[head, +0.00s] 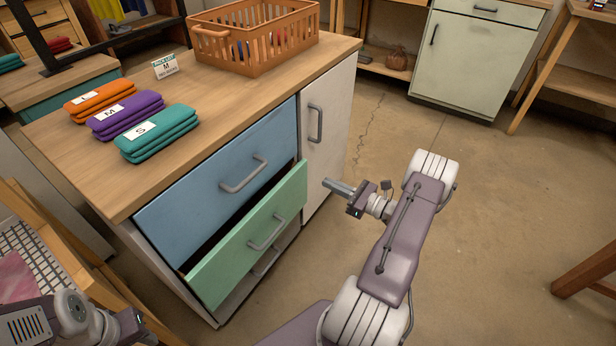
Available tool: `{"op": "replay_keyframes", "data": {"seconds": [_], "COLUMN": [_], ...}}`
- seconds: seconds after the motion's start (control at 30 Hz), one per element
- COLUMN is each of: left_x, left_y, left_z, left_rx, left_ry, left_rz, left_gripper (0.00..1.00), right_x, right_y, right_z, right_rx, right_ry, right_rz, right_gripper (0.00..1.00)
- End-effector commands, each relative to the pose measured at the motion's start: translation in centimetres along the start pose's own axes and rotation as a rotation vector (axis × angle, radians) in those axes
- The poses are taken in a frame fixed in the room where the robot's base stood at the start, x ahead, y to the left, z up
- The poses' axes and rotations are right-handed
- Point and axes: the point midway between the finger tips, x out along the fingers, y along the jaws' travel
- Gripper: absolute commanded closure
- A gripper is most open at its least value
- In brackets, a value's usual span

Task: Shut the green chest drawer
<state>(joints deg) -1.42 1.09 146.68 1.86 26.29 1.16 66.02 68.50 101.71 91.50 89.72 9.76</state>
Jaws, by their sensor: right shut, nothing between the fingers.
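The green drawer (248,243) stands partly out of the chest, below a blue drawer (218,190) that sits nearly flush. A grey bar handle (267,233) is on the green front. My right gripper (335,187) is shut and empty. In the picture it is just right of the green drawer's right end, with a gap between them, its fingers pointing left. My left arm (70,318) shows at the lower left corner; its fingertips cannot be made out.
The wooden top carries folded orange, purple and teal cloths (158,131), a small sign (165,66) and an orange basket (254,35). A white cabinet door (325,130) is right of the drawers. A wooden frame (75,260) stands at left.

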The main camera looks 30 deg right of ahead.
Motion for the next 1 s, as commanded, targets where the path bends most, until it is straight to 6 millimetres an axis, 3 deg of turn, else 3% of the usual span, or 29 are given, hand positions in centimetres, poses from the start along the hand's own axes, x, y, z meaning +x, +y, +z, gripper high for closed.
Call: {"op": "replay_keyframes", "data": {"seconds": [0.2,0.4,0.87,1.0], "left_x": [2.2,3.5,3.7,3.5], "left_y": [0.0,-0.1,-0.1,-0.1], "left_z": [0.2,0.4,0.4,0.4], "left_rx": [0.000,0.000,0.000,0.000], "left_ry": [0.000,0.000,0.000,0.000], "left_rz": [0.000,0.000,0.000,0.000], "left_gripper": [0.64,0.64,0.64,0.64], "right_x": [4.8,7.7,8.6,10.4], "right_y": [0.1,0.1,0.0,0.1], "right_z": [-0.4,-0.3,0.0,0.0], "right_rx": [-0.002,-0.002,0.000,-0.002], "right_ry": [-0.001,-0.001,0.000,0.000], "right_rz": [0.005,0.003,0.001,0.005], "right_gripper": [1.00,1.00,1.00,1.00]}}
